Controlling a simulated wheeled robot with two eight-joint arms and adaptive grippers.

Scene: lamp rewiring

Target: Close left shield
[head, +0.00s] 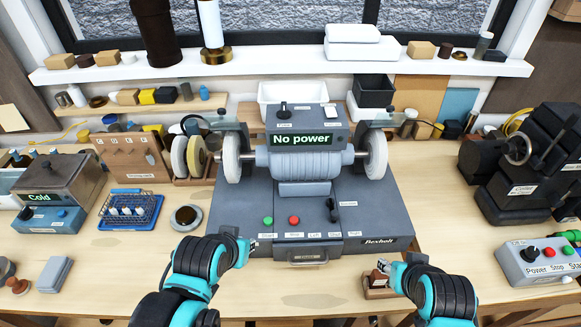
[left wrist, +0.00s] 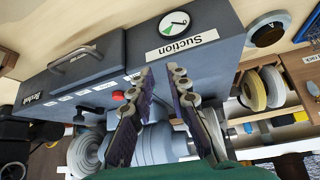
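The bench grinder (head: 305,165) stands mid-table, its display reading "No power". The left shield (head: 228,118) is a grey-blue piece above the left grinding wheel (head: 232,158); it looks raised, though its exact angle is hard to tell. A similar right shield (head: 385,119) sits over the right wheel (head: 375,150). My left gripper (head: 250,244) is at the front left edge of the grinder base, below and apart from the shield. In the left wrist view its fingers (left wrist: 160,72) are apart with nothing between them. My right gripper (head: 384,265) is at the table's front; its fingers are too small to read.
A control box (head: 540,260) is at right.

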